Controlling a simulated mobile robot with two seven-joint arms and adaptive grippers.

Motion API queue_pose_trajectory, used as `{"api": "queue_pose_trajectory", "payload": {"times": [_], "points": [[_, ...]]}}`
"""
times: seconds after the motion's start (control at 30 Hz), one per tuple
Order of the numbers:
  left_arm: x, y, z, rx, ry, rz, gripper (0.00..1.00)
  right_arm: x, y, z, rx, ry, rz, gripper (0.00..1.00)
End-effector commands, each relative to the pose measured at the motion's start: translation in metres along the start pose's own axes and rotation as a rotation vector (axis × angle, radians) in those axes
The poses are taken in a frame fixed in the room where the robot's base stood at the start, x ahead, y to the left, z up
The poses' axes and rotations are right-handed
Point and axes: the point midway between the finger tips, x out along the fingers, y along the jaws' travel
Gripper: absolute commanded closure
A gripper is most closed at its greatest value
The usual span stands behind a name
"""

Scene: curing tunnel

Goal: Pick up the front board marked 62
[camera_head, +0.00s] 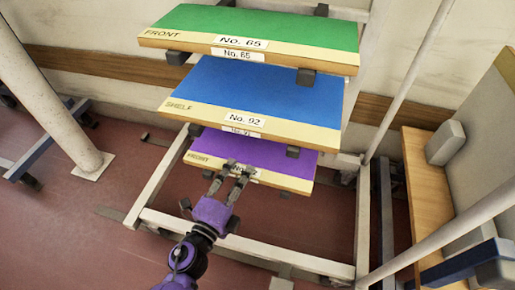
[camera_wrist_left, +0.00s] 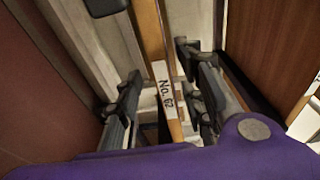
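The purple-topped board (camera_head: 275,160) with a pale front edge marked FRONT is the lowest of three boards on the rack. In the head view its number label is mostly covered by my left gripper (camera_head: 237,170). In the left wrist view the board (camera_wrist_left: 152,35) is seen edge-on, and its label (camera_wrist_left: 165,92) reads No. 62. The fingers of my left gripper (camera_wrist_left: 159,62) are apart, one on each side of the board's edge, with a visible gap on the left side; contact on the right is unclear. My right gripper is not in view.
Above it are a blue board (camera_head: 265,88) marked SHELF, No. 92, and a green board (camera_head: 255,28) marked FRONT, No. 65. They rest on dark supports of a pale metal rack (camera_head: 160,180). A grey post (camera_head: 45,100) stands left; a wooden bench (camera_head: 425,185) stands right.

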Motion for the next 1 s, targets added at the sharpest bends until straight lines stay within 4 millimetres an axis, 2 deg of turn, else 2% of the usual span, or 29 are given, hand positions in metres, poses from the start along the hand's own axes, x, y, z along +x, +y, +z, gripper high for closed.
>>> {"api": "queue_pose_trajectory", "payload": {"times": [0.17, 0.43, 0.6, 0.7, 0.97, 1.0], "points": [[0.009, 0.000, -0.001, 0.000, 0.001, -0.001, 0.64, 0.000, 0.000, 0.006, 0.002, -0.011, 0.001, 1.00], [0.041, -0.002, -0.003, -0.001, 0.000, -0.002, 0.64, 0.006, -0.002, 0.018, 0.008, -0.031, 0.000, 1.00], [0.067, -0.003, -0.005, -0.001, 0.000, -0.001, 0.64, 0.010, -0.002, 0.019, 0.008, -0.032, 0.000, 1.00], [0.075, -0.003, -0.005, -0.002, -0.001, 0.000, 0.64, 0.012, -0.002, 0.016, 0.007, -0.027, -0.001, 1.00], [0.078, -0.003, -0.005, -0.003, -0.002, 0.000, 0.64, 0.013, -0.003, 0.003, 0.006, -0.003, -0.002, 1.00], [0.078, -0.003, -0.005, -0.003, -0.002, 0.000, 0.68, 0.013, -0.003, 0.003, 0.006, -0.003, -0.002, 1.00]]}}
